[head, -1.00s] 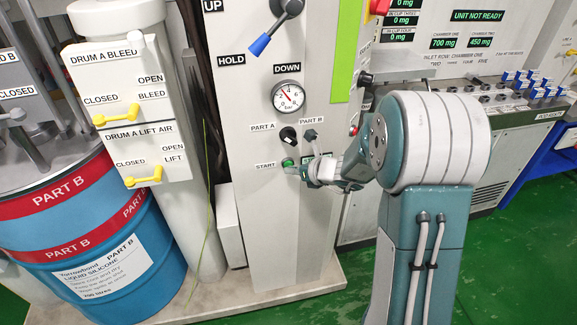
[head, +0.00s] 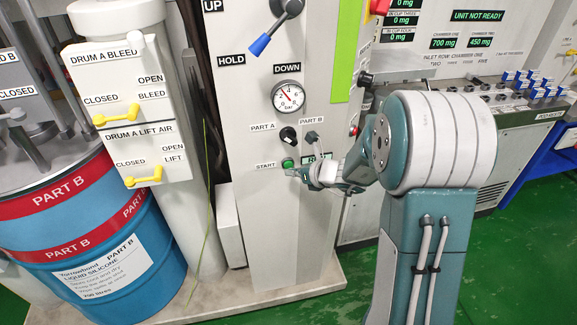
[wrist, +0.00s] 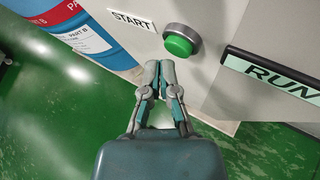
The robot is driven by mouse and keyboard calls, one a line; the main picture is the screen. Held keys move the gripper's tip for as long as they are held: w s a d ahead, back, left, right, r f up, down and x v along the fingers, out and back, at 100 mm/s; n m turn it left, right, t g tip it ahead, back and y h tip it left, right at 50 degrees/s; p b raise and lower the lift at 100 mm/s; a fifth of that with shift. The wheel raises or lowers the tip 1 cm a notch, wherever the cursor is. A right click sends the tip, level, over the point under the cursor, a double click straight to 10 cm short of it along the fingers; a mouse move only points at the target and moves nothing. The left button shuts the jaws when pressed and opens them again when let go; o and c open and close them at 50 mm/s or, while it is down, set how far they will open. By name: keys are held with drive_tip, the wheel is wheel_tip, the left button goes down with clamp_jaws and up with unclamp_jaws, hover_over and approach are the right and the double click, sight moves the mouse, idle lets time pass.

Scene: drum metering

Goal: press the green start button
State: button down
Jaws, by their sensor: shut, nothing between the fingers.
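The green start button (head: 288,163) sits in a metal ring on the grey panel, right of the START label (head: 265,166). In the wrist view the button (wrist: 179,45) is in plain sight, with the START label (wrist: 132,21) to its left. My gripper (wrist: 160,64) is shut and empty. Its fingertips are just below the button in the wrist view and look apart from it, though the exact gap is hard to tell. In the head view my gripper (head: 291,172) is just below the button.
A display reading RUN (wrist: 275,77) is right of the button. Above are the PART A selector (head: 288,134), a pressure gauge (head: 288,97) and a blue-tipped lever (head: 275,28). A blue drum (head: 105,262) stands left. The panel directly around the button is flat.

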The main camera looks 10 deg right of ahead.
drive_tip(key=shift+s, duration=0.2)
drive_tip(key=s, duration=0.5)
idle(0.5)
idle(0.6)
drive_tip(key=s+a+r+n+g, duration=0.35)
drive_tip(key=s+r+n, duration=0.2)
drive_tip(key=n, duration=0.25)
drive_tip(key=s+a+r+n+g, duration=0.2)
drive_tip(key=s+a+r+n, duration=0.2)
drive_tip(key=s+n, duration=0.4)
drive_tip(key=s+d+r+n+h, duration=0.2)
drive_tip(key=s+d+n+h, duration=0.1)
drive_tip(key=s+n, duration=0.3)
drive_tip(key=s+d+r+n+t+h, duration=0.1)
drive_tip(key=s+d+r+n+h, duration=0.2)
drive_tip(key=n, duration=0.6)
drive_tip(key=s+d+h, duration=0.1)
drive_tip(key=s, duration=0.1)
drive_tip(key=shift+s+h, duration=0.3)
drive_tip(key=shift+s, duration=0.1)
